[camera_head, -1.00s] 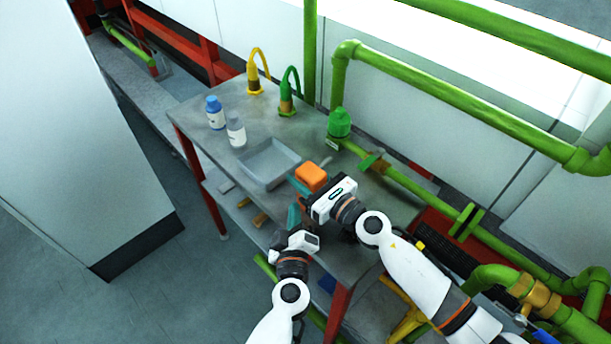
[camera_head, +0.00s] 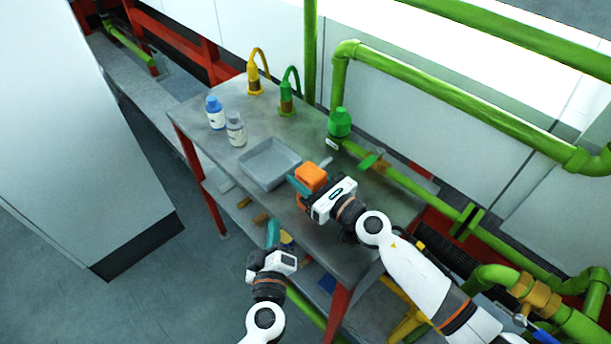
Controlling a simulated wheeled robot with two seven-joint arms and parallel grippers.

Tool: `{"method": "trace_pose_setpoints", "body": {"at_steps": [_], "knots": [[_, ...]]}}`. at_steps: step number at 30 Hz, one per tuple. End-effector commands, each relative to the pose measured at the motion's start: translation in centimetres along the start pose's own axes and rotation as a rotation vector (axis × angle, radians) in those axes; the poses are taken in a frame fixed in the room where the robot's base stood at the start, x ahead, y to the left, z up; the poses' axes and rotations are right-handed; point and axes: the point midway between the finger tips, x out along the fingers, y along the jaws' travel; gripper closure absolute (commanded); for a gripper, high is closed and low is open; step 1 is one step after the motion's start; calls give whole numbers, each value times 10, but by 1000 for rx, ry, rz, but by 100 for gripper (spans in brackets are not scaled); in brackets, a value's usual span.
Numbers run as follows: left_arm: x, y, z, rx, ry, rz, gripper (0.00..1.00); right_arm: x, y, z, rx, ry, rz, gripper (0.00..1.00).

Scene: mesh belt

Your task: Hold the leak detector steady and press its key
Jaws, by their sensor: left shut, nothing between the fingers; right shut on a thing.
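The leak detector (camera_head: 311,173) is an orange block over the steel table, just right of the grey tray. My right gripper (camera_head: 311,182) is shut on it, with a teal finger showing at its left side. Its key cannot be made out, and the gripper body hides part of its lower side. My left gripper (camera_head: 273,234) is shut and empty, its teal fingers pointing up the picture. It is below and left of the detector, apart from it, by the table's front edge.
A grey tray (camera_head: 251,176) lies on the steel table (camera_head: 205,160). A blue-capped bottle (camera_head: 215,113), a grey-capped bottle (camera_head: 236,130), yellow and green taps and a green valve stand behind. A lower shelf holds small loose items. Green pipes run at the right.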

Motion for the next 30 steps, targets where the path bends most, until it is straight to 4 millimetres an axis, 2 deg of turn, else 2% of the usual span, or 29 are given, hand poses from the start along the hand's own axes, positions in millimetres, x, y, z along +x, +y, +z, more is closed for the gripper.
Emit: {"method": "trace_pose_setpoints", "body": {"at_steps": [9, 10, 14, 15, 24, 26, 30], "knots": [[0, 0, 0, 0, 0, 0, 100, 0, 0, -1, 0, 1, 0, 85], [0, 0, 0, 0, 0, 0, 100, 0, 0, -1, 0, 1, 0, 56], [0, 0, 0, 0, 0, 0, 100, 0, 0, -1, 0, 1, 0, 35], [0, 0, 0, 0, 0, 0, 100, 0, 0, -1, 0, 1, 0, 32], [0, 0, 0, 0, 0, 0, 100, -2, 0, 0, 0, 0, 0, 32], [0, 0, 0, 0, 0, 0, 100, -8, 0, 1, 0, -1, 0, 32], [0, 0, 0, 0, 0, 0, 100, -30, 0, 1, -1, -2, 0, 32]]}}
